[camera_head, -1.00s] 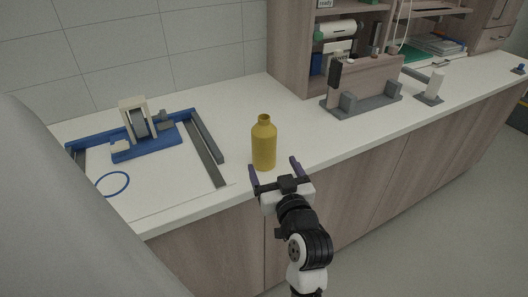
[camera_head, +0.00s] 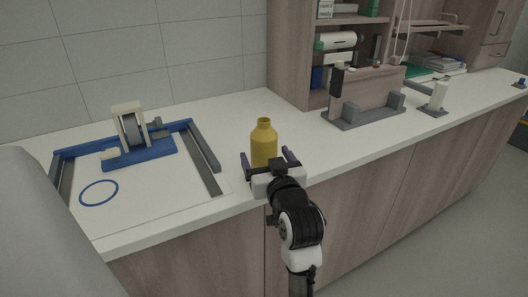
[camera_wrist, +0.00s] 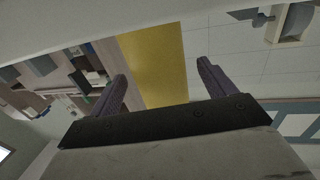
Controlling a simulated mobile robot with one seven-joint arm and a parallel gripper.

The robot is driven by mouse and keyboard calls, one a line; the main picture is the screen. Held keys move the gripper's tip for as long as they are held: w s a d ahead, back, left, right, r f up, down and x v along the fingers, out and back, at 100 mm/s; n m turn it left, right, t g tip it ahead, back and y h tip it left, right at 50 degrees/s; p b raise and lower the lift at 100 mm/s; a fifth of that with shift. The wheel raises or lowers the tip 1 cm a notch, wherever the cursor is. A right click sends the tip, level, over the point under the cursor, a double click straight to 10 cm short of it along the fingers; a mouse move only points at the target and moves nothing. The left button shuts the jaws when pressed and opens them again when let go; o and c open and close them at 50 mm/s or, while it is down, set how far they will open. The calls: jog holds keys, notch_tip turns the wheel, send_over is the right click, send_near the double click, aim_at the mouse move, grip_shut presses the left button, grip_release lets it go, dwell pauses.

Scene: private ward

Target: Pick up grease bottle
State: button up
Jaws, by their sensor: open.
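The yellow grease bottle (camera_head: 264,142) stands upright on the white counter (camera_head: 225,152), close to its front edge. My gripper (camera_head: 269,158) is open in front of the bottle, with one purple finger toward each side of it. The gripper hides the lower part of the bottle in the head view. In the wrist view the bottle (camera_wrist: 155,65) fills the space ahead of and between the two fingers (camera_wrist: 162,85), with a gap visible on each side. I cannot tell how deep the bottle sits between the fingers.
Left of the bottle lies a blue-and-grey frame (camera_head: 205,147) with a blue-based device (camera_head: 137,148) and a blue ring (camera_head: 99,193). To the right stand a grey-based wooden holder (camera_head: 365,98) and a white cylinder (camera_head: 438,95). The counter right beside the bottle is clear.

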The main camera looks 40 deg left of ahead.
aim_at(262, 147)
jog(key=p+x, duration=0.1)
jog(key=x, duration=0.3)
jog(key=shift+w+a+r, duration=0.15)
jog(key=shift+a, duration=0.05)
jog(key=shift+c, duration=0.3)
jog(key=c, duration=1.1)
jog(key=shift+r, duration=0.1)
